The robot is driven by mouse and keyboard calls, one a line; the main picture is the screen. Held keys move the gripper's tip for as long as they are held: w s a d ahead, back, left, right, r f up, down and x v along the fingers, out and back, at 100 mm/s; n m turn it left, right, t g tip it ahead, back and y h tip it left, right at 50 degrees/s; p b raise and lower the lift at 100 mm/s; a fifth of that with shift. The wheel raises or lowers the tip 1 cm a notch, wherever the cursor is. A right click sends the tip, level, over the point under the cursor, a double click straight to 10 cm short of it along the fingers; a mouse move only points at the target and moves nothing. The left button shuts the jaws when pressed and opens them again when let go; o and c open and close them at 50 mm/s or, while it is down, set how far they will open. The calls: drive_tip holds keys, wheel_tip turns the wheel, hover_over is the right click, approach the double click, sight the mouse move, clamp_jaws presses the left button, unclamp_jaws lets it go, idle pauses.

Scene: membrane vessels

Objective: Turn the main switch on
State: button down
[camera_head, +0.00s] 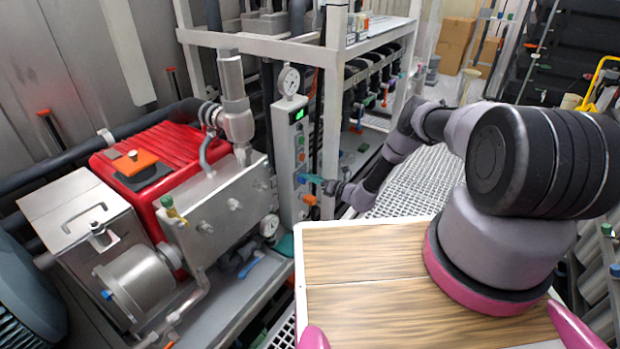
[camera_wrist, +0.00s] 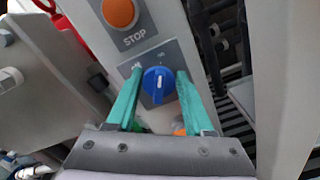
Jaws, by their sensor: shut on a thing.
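The main switch is a blue rotary knob (camera_wrist: 159,84) on a grey plate, on the front of an upright control panel (camera_head: 284,150). In the head view the blue knob (camera_head: 302,178) is small and partly hidden by my fingers. My gripper (camera_head: 312,179) reaches the panel from the right. In the wrist view the green fingers of my gripper (camera_wrist: 159,73) lie on either side of the knob, closed on it. Small labels beside the knob are too blurred to read, and I cannot tell its exact setting.
An orange STOP button (camera_wrist: 119,13) sits on the panel close to the knob. A pressure gauge (camera_head: 289,80) tops the panel. A red machine (camera_head: 160,150) and steel tank (camera_head: 225,205) stand left. A white frame post (camera_head: 332,110) rises just beside the panel.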

drive_tip(key=shift+c, duration=1.5)
unclamp_jaws()
drive_tip(key=v, duration=1)
drive_tip(key=shift+s+d, duration=0.3)
